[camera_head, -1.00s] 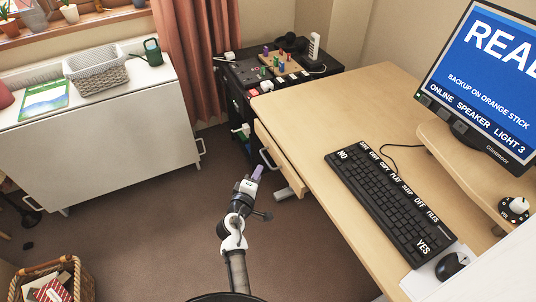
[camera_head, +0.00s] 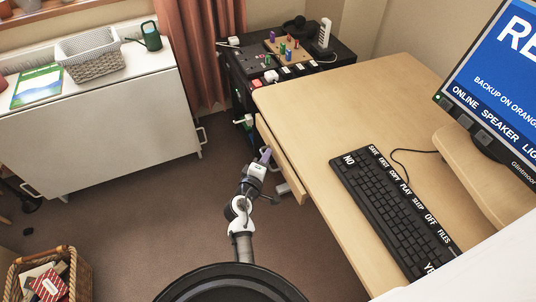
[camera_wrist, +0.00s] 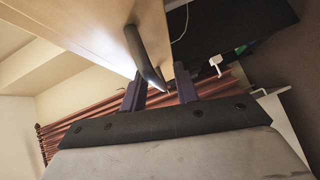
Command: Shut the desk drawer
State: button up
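The desk drawer (camera_head: 281,157) is a pale wood front under the left edge of the desk. It stands out a little past the desk top, so it looks partly open. My gripper (camera_head: 265,155), with purple fingers, is right at the drawer front, near its handle. In the wrist view, the drawer front (camera_wrist: 85,30) fills the upper left and the curved drawer handle (camera_wrist: 143,57) reaches down between my two spread fingers (camera_wrist: 160,85). The fingers are apart. I cannot tell whether either one touches the handle.
The desk top (camera_head: 340,110) holds a keyboard (camera_head: 390,205) and a monitor (camera_head: 495,95). A black cabinet (camera_head: 237,88) with plugs and small pieces on top stands behind the drawer. A white cabinet (camera_head: 100,120) is at left, a wicker basket (camera_head: 75,275) at lower left. The carpet between is free.

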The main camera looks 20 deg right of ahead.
aim_at(276, 155)
grip_shut()
dwell(0.4)
jog(key=shift+d+r, duration=0.1)
jog(key=shift+d, duration=1.55)
grip_release()
jog(key=shift+d, duration=0.1)
jog(key=shift+w, duration=0.1)
jog(key=shift+r, duration=0.1)
